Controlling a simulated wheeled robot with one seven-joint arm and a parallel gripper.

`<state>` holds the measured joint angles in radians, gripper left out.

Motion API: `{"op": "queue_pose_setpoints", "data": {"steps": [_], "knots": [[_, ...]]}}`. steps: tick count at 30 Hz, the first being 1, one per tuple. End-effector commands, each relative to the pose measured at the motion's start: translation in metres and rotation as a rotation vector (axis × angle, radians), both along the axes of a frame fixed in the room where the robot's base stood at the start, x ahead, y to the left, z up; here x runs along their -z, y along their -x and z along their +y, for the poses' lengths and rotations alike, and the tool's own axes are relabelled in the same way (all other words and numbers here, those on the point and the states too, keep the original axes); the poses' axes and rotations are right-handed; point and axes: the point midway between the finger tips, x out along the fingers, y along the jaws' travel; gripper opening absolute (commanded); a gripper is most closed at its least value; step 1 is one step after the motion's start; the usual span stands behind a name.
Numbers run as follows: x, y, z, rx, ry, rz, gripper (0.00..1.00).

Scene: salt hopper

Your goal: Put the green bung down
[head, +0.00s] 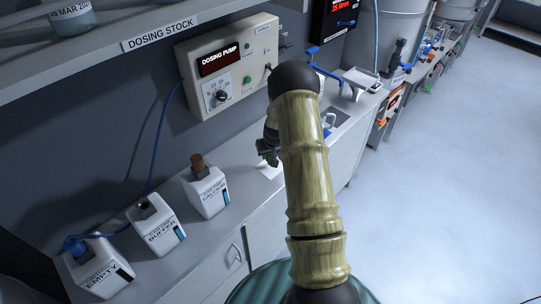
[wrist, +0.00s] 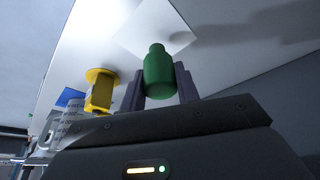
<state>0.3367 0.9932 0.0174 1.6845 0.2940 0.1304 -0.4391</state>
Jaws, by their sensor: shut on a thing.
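In the wrist view the green bung (wrist: 159,74) is between the two fingers of my gripper (wrist: 160,88), which is shut on it. Beyond the bung lies a white square (wrist: 165,32) on the pale counter top; I cannot tell how far the bung is above it. In the head view my gripper (head: 267,152) is over the counter, below the dosing pump. My arm hides part of it there, and the bung is hard to make out.
Jugs marked EMPTY (head: 100,268), BUFFER (head: 157,222) and CALCIUM (head: 206,192) stand left on the counter. The dosing pump (head: 228,68) is on the wall. A yellow flanged thing (wrist: 99,92) stands beside my gripper in the wrist view. A shelf (head: 110,42) overhangs the counter.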

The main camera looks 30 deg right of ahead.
Motion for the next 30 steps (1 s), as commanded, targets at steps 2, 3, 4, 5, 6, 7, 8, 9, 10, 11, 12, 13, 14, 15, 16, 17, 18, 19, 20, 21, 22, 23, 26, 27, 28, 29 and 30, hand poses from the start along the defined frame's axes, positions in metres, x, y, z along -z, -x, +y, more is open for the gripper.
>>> {"op": "queue_pose_setpoints", "data": {"steps": [2,3,4,5,6,7,8,9,10,11,12,13,14,15,16,17,18,19,20,21,22,23,26,27,28,29,30], "knots": [[0.008,0.0,0.0,0.001,-0.001,0.001,0.0],[0.012,0.0,0.0,0.001,-0.001,0.001,0.0],[0.014,0.0,0.0,0.001,0.0,0.0,0.0],[0.016,0.0,-0.001,0.001,0.0,-0.001,0.0],[0.017,-0.001,-0.001,0.0,0.001,-0.003,0.0],[0.017,-0.001,-0.001,0.0,0.001,-0.003,0.0],[0.017,-0.001,-0.001,0.0,0.001,-0.003,0.0],[0.017,-0.001,-0.001,0.0,0.001,-0.003,0.0],[0.017,-0.001,-0.001,0.0,0.001,-0.003,0.0],[0.017,-0.001,-0.001,0.0,0.001,-0.003,0.0],[0.017,-0.001,-0.001,0.0,0.001,-0.003,0.0],[0.018,-0.001,-0.001,0.0,0.001,-0.003,0.0],[0.019,0.0,0.0,0.0,0.001,-0.003,0.0],[0.02,-0.001,0.0,-0.001,0.002,-0.002,0.0],[0.021,-0.001,0.0,-0.001,0.002,-0.002,0.0],[0.021,0.0,0.0,-0.001,0.001,-0.002,0.34],[0.02,0.0,0.0,-0.001,0.001,-0.002,0.41],[0.02,0.0,0.0,-0.001,0.001,-0.002,0.47],[0.02,0.0,0.0,-0.001,0.001,-0.002,0.53],[0.02,0.0,0.0,-0.001,0.001,-0.002,0.54],[0.02,0.0,0.0,-0.001,0.001,-0.002,0.54],[0.02,0.0,0.0,-0.001,0.001,-0.002,0.54],[0.02,0.0,0.0,-0.001,0.001,-0.002,0.54],[0.02,0.0,0.0,-0.001,0.001,-0.002,0.54],[0.019,0.0,0.0,-0.001,0.001,-0.002,0.54],[0.019,0.0,0.0,-0.001,0.001,-0.002,0.54],[0.018,0.0,0.0,-0.001,0.001,-0.002,0.54]]}}
